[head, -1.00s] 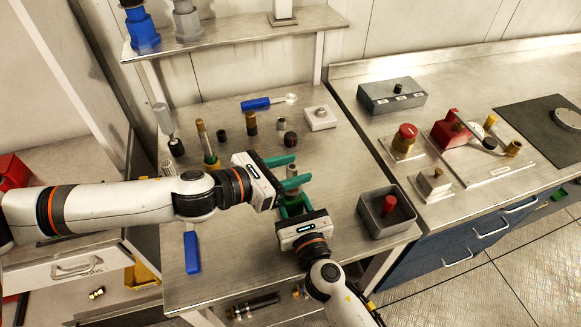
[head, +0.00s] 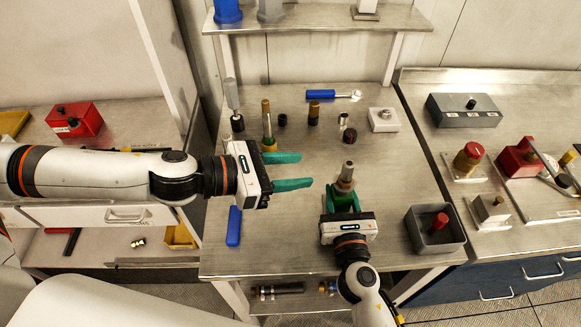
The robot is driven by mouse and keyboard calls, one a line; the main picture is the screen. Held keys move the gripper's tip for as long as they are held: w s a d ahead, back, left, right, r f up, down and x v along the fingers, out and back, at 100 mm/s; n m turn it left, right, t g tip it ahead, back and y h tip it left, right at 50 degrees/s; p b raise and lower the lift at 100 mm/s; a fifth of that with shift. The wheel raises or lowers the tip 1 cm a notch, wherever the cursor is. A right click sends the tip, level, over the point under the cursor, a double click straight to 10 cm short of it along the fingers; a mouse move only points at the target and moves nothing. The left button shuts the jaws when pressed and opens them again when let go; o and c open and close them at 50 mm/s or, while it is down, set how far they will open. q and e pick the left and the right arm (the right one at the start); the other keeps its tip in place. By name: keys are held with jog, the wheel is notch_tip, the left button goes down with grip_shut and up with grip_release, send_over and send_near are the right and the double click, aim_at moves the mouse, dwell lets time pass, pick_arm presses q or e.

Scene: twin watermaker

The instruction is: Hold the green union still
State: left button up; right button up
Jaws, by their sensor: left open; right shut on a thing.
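The green union (head: 342,199) is on the metal workbench, low between the fingers of my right gripper (head: 342,195), which is shut on it. Green fingers and green part overlap, so the outline is hard to tell. A grey and brown fitting (head: 345,177) stands upright just above it in the picture. My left gripper (head: 301,170) is open and empty, its two teal fingers spread and pointing right. Its fingertips are left of the fitting and apart from it.
A grey open bin (head: 419,243) with a red-topped part is to the right. A fitting with a yellow-green base (head: 270,145) and several small parts stand at the back. A blue-handled tool (head: 322,95) lies there; another blue handle (head: 233,226) lies front left. Bare bench (head: 285,238) lies front centre.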

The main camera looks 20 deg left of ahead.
dwell(0.4)
jog(key=o, duration=1.3)
